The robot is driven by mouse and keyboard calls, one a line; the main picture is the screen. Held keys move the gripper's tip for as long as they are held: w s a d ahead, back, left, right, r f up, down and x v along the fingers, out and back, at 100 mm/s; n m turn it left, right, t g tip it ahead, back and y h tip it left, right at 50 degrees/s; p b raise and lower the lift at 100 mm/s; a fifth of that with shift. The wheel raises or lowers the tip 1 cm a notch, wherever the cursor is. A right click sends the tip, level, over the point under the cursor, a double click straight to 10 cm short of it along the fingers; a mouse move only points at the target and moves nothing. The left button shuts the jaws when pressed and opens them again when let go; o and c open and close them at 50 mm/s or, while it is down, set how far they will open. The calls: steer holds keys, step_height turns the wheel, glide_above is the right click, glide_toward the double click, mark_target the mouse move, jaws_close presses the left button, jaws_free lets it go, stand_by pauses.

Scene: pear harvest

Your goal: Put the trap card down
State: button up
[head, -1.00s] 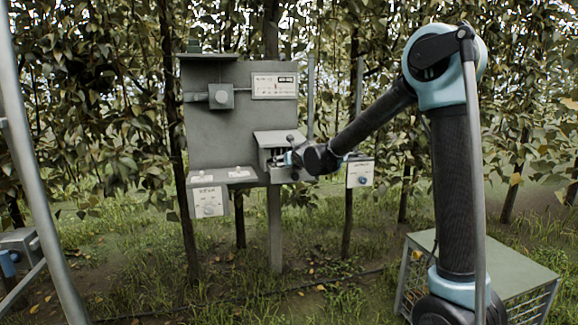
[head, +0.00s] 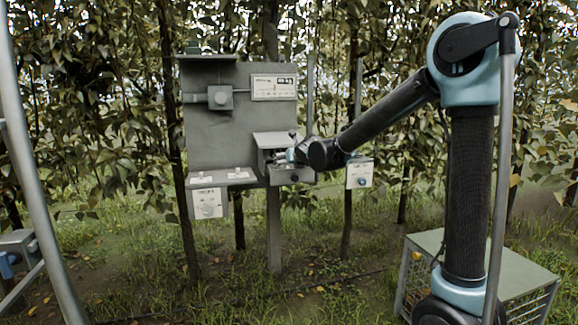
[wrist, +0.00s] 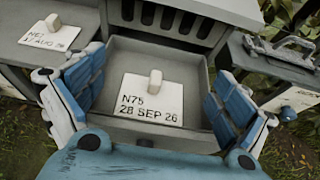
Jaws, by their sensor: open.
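The trap card (wrist: 152,100), white with a pale knob and marked "N75 28 SEP 26", lies flat on the floor of a grey open-fronted box (wrist: 195,66). In the head view this box (head: 283,140) is at the lower right of the grey post-mounted board. My gripper (wrist: 153,92) is open, its blue-padded fingers spread left and right of the card and apart from its knob. In the head view my gripper (head: 288,156) is at the box's mouth, and the card is hidden there.
Another card (wrist: 50,42) with a knob, its date partly legible, lies on the shelf left of the box. The shelf (head: 222,180) shows pale cards in the head view. A white labelled box (head: 360,174) hangs to the right. A green-topped crate (head: 520,262) stands beside my arm.

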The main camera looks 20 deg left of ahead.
steer(key=shift+v, duration=3.75)
steer(key=shift+d, duration=0.1)
steer(key=s+d+f+m+g+h, duration=0.1)
steer(key=s+d+f+m+h, duration=0.15)
steer(key=d+m, duration=0.7)
steer(key=s+d+f+m+g+h, duration=0.1)
steer(key=d+f+m+h, duration=0.3)
steer(key=d, duration=1)
steer(key=s+d+f+m+g, duration=0.1)
steer(key=s+d+f+m, duration=0.2)
steer(key=s+d+m, duration=0.3)
steer(key=s+d+f+m+g, duration=0.1)
steer(key=s+d+f+m, duration=0.25)
steer(key=d+m, duration=0.4)
steer(key=s+d+f+m+g, duration=0.2)
steer(key=s+d+f+m, duration=0.2)
steer(key=s+m, duration=0.3)
steer(key=s+d+f+m+g, duration=0.3)
steer(key=s+d+f+m, duration=0.2)
steer(key=s+m, duration=0.3)
steer(key=s+f, duration=0.1)
steer(key=s, duration=0.3)
steer(key=shift+s+f+h, duration=0.25)
steer(key=shift+s+h, duration=0.05)
steer(key=shift+h, duration=0.05)
